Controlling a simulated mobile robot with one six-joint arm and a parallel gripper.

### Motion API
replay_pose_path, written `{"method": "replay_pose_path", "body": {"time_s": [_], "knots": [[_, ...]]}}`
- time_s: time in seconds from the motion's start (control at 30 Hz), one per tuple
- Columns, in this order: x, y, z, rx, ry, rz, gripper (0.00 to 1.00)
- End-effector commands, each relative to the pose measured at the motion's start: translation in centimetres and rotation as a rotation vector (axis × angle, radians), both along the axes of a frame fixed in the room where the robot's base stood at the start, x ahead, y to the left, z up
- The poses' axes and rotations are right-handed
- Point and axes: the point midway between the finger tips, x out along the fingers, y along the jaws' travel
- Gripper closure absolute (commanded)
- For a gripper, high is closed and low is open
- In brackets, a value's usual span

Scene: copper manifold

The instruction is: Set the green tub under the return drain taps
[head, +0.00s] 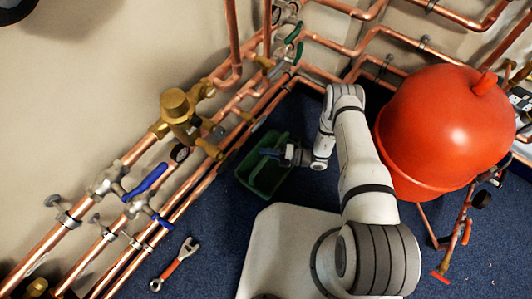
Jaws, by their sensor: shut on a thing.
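The green tub (246,181) is on or just above the blue floor, beside the lower copper pipes at the picture's centre. I cannot tell whether it touches the floor. My gripper (268,153) reaches in from the right over the tub and is shut on it. The fingers and wrist hide part of its upper right side, so the exact grip spot is unclear. Valves with green handles (294,33) sit on the pipes above and behind the tub. I cannot tell which fittings are the return drain taps.
A large red vessel (445,125) stands right of my arm. Copper pipes (140,225) run along the wall at left, with blue-handled valves (146,182) and a brass fitting (178,110). A red-handled wrench (174,265) lies on the blue floor at lower left.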

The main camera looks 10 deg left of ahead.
Motion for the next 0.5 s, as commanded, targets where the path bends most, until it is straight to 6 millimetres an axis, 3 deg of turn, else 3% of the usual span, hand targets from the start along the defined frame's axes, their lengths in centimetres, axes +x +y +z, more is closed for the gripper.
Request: {"method": "replay_pose_path", "body": {"time_s": [0.3, 0.5], "knots": [[-0.02, 0.04, -0.08, 0.000, 0.000, 0.001, 0.62], [-0.04, 0.06, -0.06, 0.000, 0.000, 0.001, 0.62]]}}
